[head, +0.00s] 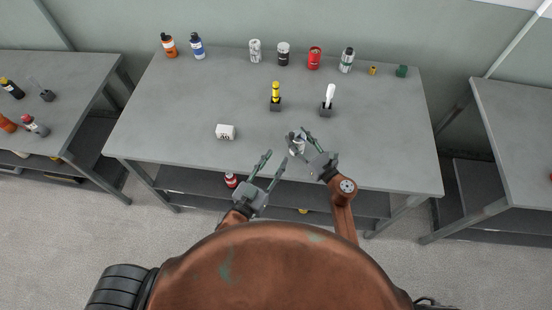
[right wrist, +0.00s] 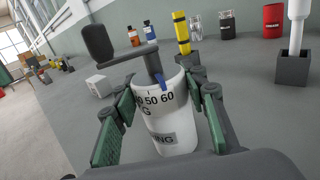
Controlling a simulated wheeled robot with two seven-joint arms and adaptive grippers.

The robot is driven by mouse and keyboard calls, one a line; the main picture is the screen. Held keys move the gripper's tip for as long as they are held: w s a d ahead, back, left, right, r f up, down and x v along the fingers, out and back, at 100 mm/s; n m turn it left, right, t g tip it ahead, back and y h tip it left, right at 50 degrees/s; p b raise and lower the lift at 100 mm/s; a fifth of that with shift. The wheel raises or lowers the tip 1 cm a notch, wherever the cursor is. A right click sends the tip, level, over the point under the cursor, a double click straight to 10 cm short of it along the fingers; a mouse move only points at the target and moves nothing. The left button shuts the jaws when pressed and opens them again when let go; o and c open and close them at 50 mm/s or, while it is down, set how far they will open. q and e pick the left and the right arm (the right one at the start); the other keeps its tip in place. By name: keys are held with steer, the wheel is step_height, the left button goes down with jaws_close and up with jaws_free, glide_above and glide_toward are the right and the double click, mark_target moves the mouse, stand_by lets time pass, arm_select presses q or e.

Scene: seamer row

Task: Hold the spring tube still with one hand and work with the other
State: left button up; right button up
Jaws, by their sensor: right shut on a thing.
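The spring tube (right wrist: 170,118) is a white cylinder with a number scale and black lettering, standing near the table's front edge. A dark crank with a knob (right wrist: 98,43) rises from its top, and a small blue part (right wrist: 163,83) shows at its rim. In the head view the tube (head: 297,146) is small and partly covered by my right gripper (head: 299,138). The right gripper is shut on the tube, with one finger on each side. My left gripper (head: 272,162) is open and empty, left of the tube and nearer my body.
A white box marked with a number (head: 225,132) lies left of the tube. A yellow tool (head: 275,92) and a white tool (head: 329,97) stand in dark blocks behind. Several cans and bottles line the back edge. The left of the table (head: 170,110) is clear.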

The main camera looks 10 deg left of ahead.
steer(key=o, duration=1.4)
steer(key=shift+c, duration=0.2)
